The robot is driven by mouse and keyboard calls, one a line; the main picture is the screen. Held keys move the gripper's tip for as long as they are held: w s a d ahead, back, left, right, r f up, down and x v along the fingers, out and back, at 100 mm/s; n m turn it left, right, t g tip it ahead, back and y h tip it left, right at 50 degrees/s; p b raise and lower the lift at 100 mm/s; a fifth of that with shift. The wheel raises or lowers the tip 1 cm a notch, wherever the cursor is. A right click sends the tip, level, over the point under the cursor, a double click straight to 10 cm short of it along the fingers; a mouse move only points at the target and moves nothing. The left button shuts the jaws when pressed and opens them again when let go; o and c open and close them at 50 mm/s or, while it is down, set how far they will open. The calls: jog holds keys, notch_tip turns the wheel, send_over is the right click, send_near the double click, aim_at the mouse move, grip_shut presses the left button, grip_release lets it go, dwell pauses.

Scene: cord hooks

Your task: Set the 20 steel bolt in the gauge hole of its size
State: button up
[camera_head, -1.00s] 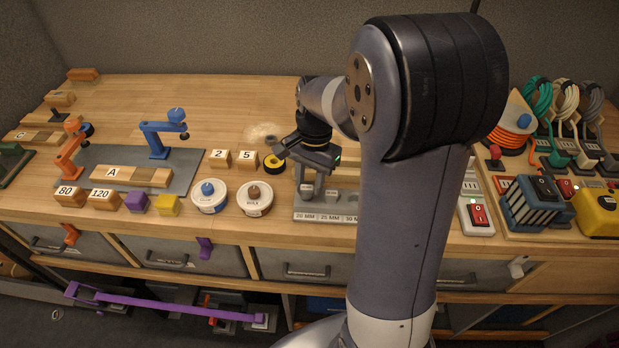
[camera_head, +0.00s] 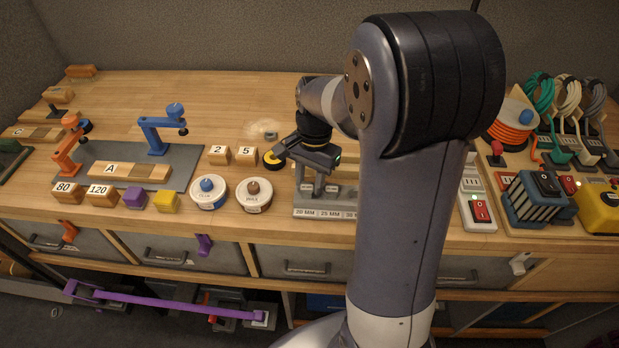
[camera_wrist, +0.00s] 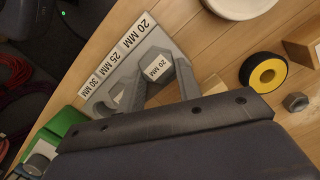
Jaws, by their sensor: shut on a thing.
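My gripper (camera_head: 314,184) points down over the grey bolt gauge (camera_head: 325,213) at the front of the bench. The bolt is at the 20 MM end of the gauge. The fingers hide its lower part and the hole, so I cannot tell whether it is in the hole or above it.
A yellow-and-black roll (camera_wrist: 267,73) and a hex nut (camera_wrist: 295,102) lie behind the gauge. Two round tins (camera_head: 253,195) stand left of it. A red-switch box (camera_head: 479,211) stands to the right. The bench behind the blocks is mostly clear.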

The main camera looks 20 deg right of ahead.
jog(key=o, duration=1.1)
jog(key=shift+c, duration=0.5)
jog(key=shift+s, duration=0.1)
jog(key=shift+o, duration=1)
jog(key=shift+r+p, duration=0.9)
jog(key=shift+d+r+p, duration=0.1)
jog(key=shift+r+p, duration=0.65)
jog(key=shift+r, duration=0.2)
jog(key=shift+r+p, duration=1.45)
jog(key=shift+r, duration=0.25)
